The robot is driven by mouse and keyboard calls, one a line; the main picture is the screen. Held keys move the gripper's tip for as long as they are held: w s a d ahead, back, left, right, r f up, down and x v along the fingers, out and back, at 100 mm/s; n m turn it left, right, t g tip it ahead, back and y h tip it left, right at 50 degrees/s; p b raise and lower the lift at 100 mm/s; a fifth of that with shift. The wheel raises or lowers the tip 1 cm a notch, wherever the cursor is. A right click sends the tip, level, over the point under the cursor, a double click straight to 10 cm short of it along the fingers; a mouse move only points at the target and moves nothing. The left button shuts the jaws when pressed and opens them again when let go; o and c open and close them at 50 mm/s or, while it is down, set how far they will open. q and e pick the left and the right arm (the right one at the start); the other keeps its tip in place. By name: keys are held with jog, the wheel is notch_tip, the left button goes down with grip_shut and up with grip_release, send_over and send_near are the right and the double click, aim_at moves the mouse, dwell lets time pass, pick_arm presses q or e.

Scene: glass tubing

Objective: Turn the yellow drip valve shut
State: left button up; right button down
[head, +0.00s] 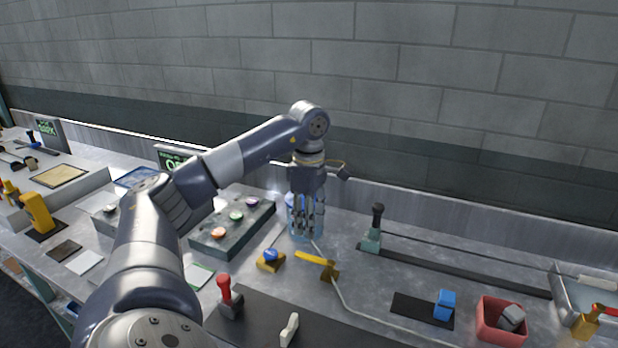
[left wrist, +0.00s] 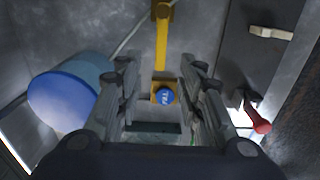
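The yellow drip valve has a flat yellow lever (head: 316,258) on a brass-coloured body (head: 331,273), standing on the bench with a thin pipe. In the left wrist view the lever (left wrist: 161,50) runs up and down the picture, beyond and between my fingertips, with its body (left wrist: 162,11) at the top edge. My left gripper (head: 306,232) points down above the bench, behind the lever in the head view. In the left wrist view its fingers (left wrist: 155,68) are spread apart with nothing held between them. My right gripper is not in view.
A blue clear container (head: 292,222) stands close beside my left gripper. A blue FILL button (head: 270,255) on a yellow base is left of the valve. A red-handled lever (head: 224,287) stands in front, a rail (head: 450,270) lies to the right, and a button panel (head: 232,231) left.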

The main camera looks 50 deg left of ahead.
pick_arm(q)
jog(key=shift+r, duration=1.45)
jog(key=shift+r, duration=0.1)
